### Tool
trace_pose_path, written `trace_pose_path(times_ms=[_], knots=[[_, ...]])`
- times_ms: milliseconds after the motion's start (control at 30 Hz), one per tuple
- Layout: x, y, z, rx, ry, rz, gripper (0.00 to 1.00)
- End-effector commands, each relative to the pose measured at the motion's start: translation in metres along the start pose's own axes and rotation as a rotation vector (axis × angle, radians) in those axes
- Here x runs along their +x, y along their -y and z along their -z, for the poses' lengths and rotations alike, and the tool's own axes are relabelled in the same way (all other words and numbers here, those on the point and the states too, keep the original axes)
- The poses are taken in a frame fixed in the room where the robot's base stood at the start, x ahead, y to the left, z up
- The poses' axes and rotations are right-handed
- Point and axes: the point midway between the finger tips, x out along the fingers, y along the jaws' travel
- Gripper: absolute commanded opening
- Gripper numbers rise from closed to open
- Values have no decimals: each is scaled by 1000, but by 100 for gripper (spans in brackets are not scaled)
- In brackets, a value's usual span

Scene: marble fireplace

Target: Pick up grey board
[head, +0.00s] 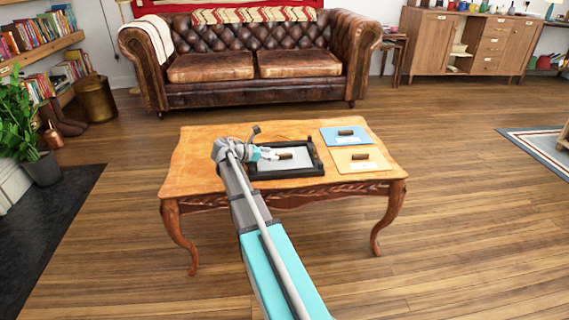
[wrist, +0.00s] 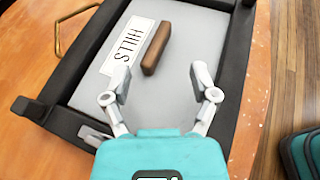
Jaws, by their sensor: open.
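The grey board (head: 295,163) lies flat inside a black-rimmed tray (head: 318,158) on the wooden table. In the wrist view the grey board (wrist: 198,42) carries a brown bar-shaped handle (wrist: 157,48) and a white label reading HILLS (wrist: 127,46). My gripper (wrist: 159,82) is open and empty over the near part of the board, with the handle ahead of its fingertips, slightly left of the middle between them. In the head view my gripper (head: 268,154) is just left of the handle (head: 285,156). The gap between fingertips and board is hard to judge.
A blue board (head: 335,141) and an orange board (head: 345,158), each with a brown handle, lie to the right of the tray on the table (head: 200,165). A brown leather sofa (head: 290,62) stands behind. The table's left part is bare.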

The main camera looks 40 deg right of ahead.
Motion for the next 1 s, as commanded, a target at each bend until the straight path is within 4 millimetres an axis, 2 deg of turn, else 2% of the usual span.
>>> trace_pose_path(times_ms=[100, 567, 1000], knots=[[8, 0, 1, 0, 0, -1, 76], [12, 0, 0, 0, 0, -1, 76], [56, 1, -1, 0, 0, 1, 76]])
